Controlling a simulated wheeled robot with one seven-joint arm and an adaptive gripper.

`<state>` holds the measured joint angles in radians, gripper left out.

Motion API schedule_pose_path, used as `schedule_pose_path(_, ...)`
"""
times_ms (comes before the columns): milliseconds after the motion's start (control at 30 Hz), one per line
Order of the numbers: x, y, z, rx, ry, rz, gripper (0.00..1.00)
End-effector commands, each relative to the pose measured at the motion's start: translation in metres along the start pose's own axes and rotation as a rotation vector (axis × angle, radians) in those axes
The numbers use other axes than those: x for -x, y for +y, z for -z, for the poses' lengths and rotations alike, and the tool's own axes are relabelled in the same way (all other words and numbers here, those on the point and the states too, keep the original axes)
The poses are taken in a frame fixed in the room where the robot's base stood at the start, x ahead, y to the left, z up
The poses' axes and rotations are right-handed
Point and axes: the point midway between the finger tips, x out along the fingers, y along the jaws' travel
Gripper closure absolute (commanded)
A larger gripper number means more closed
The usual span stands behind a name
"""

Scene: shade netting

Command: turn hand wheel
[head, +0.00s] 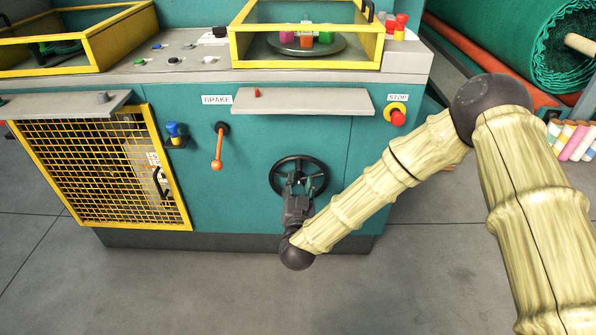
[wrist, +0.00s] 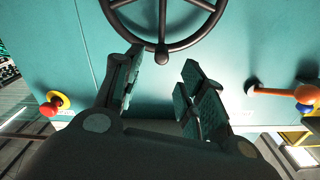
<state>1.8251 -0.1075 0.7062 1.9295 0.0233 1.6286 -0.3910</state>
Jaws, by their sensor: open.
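The dark hand wheel (head: 272,175) is mounted on the teal front panel of the machine in the head view. Its rim and spokes show at the top of the wrist view (wrist: 195,38), where a small dark knob (wrist: 162,54) sits on the rim. In the wrist view my gripper (wrist: 161,70) is open, with a finger to either side of the knob's line. Nothing is held. I cannot tell whether a fingertip touches the rim.
The orange brake lever (head: 217,150) hangs left of the wheel. A red stop button (head: 397,117) is at the upper right. A grey shelf (head: 330,101) juts out above the wheel. A yellow mesh guard (head: 80,165) is at the left. The floor in front is clear.

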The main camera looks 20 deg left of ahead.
Motion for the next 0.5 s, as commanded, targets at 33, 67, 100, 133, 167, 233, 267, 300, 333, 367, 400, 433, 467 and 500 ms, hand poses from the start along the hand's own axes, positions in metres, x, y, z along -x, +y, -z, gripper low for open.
schedule_pose_path(33, -0.009, 0.000, -0.001, -0.001, 0.002, -0.001, 0.60)
schedule_pose_path(67, -0.013, 0.000, -0.001, -0.002, 0.002, 0.000, 0.60)
schedule_pose_path(100, -0.020, -0.001, -0.001, -0.002, 0.001, 0.000, 0.60)
schedule_pose_path(133, -0.025, 0.000, -0.001, -0.002, 0.002, 0.000, 0.60)
schedule_pose_path(167, -0.030, 0.000, -0.001, -0.002, 0.001, 0.000, 0.60)
schedule_pose_path(233, -0.042, 0.000, -0.002, -0.002, 0.001, 0.000, 0.60)
schedule_pose_path(267, -0.046, 0.000, -0.002, -0.001, 0.000, 0.000, 0.60)
schedule_pose_path(300, -0.052, 0.000, -0.002, -0.001, 0.001, 0.000, 0.60)
schedule_pose_path(333, -0.056, 0.000, -0.002, -0.001, 0.001, 0.000, 0.60)
schedule_pose_path(367, -0.060, 0.000, -0.002, -0.001, 0.000, 0.000, 0.60)
schedule_pose_path(400, -0.065, 0.000, -0.002, -0.001, 0.000, 0.000, 0.60)
schedule_pose_path(433, -0.068, 0.000, -0.002, -0.001, 0.000, 0.000, 0.60)
schedule_pose_path(467, -0.071, 0.000, -0.002, -0.001, 0.000, 0.000, 0.60)
schedule_pose_path(500, -0.074, 0.000, -0.002, -0.001, -0.001, 0.001, 0.60)
